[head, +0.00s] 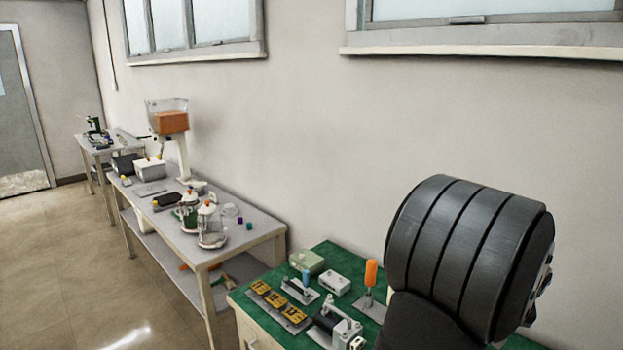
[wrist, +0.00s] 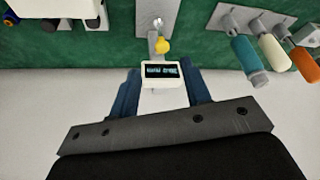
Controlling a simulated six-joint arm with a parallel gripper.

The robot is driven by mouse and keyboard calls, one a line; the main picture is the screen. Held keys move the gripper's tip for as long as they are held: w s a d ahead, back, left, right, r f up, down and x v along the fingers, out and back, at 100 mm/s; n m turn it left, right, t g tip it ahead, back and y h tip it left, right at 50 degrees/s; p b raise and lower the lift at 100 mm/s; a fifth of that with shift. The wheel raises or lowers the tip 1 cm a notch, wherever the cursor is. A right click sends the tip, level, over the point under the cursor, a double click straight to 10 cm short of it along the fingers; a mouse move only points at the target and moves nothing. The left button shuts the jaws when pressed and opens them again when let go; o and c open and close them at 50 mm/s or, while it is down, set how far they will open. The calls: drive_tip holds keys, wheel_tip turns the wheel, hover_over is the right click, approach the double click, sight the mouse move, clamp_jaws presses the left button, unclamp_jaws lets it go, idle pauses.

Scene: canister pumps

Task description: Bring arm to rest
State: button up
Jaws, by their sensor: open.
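My gripper (wrist: 162,78) shows in the wrist view with its two blue fingers spread apart. A small white box with a dark display (wrist: 163,73) appears between the fingertips, with slim gaps to both sides. How far it lies from the fingers in depth is hard to tell. A yellow knob (wrist: 162,46) on a grey bracket is just above the box in the picture. In the head view, a large black ribbed part of my arm fills the lower right, and the gripper is not visible there.
The green bench top (head: 330,256) carries an orange-handled tool (head: 371,273), a pale green box (head: 306,262) and yellow-marked blocks. In the wrist view, teal (wrist: 243,52), cream and orange handles stand at upper right. A grey table (head: 262,226) with jars stands further left, with open floor beyond.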

drive_tip(key=w+a+r+n+g+h, duration=0.2)
drive_tip(key=a+r+n, duration=0.5)
drive_tip(key=r+n, duration=0.4)
drive_tip(key=shift+w+a+r+n+g+h, duration=0.15)
drive_tip(key=shift+a+n+g+h, duration=0.2)
drive_tip(key=shift+n, duration=0.65)
